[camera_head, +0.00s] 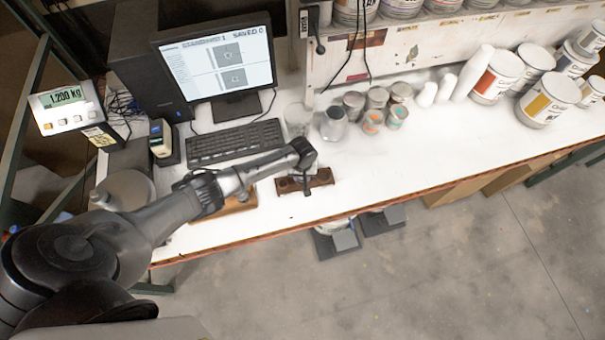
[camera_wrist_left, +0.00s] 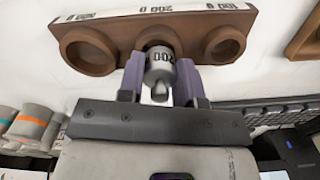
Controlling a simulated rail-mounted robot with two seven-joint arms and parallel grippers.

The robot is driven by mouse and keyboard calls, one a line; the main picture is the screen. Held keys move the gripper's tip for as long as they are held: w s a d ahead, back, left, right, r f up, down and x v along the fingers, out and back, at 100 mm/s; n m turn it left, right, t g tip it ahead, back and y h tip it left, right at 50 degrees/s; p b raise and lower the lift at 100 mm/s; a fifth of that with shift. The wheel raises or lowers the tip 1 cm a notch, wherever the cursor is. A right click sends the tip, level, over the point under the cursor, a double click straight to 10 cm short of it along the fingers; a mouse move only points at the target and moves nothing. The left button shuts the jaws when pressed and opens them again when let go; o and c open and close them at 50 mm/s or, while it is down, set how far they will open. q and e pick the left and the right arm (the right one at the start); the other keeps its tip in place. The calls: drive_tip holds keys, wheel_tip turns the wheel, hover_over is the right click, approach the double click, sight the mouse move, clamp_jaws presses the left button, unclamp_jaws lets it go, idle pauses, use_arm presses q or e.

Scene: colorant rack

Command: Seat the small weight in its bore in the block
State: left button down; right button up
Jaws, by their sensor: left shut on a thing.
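The brown block (camera_wrist_left: 125,38) has a row of bores, with a label strip reading 200 g over the middle and 100 g by the smaller one. My left gripper (camera_wrist_left: 161,64) is shut on the grey small weight (camera_wrist_left: 160,82), which is marked 200. The weight is at the middle bore, its knob towards the wrist camera. Its far end is hidden, so I cannot tell how deep it sits. The two outer bores look empty. In the head view, the block (camera_head: 320,178) lies near the bench's front edge under my left gripper (camera_head: 306,188). My right gripper is not in view.
A wooden piece (camera_head: 240,204) lies left of the block. A keyboard (camera_head: 235,142), a glass beaker (camera_head: 297,118), a grey metal vessel (camera_head: 333,124) and several small pots (camera_head: 376,98) stand behind.

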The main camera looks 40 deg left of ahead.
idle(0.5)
use_arm(q)
drive_tip(key=shift+f, duration=0.1)
idle(0.8)
drive_tip(key=shift+f+b, duration=0.4)
drive_tip(key=shift+f, duration=0.3)
drive_tip(key=shift+r, duration=0.2)
drive_tip(key=shift+r+p, duration=0.65)
drive_tip(key=shift+p, duration=0.35)
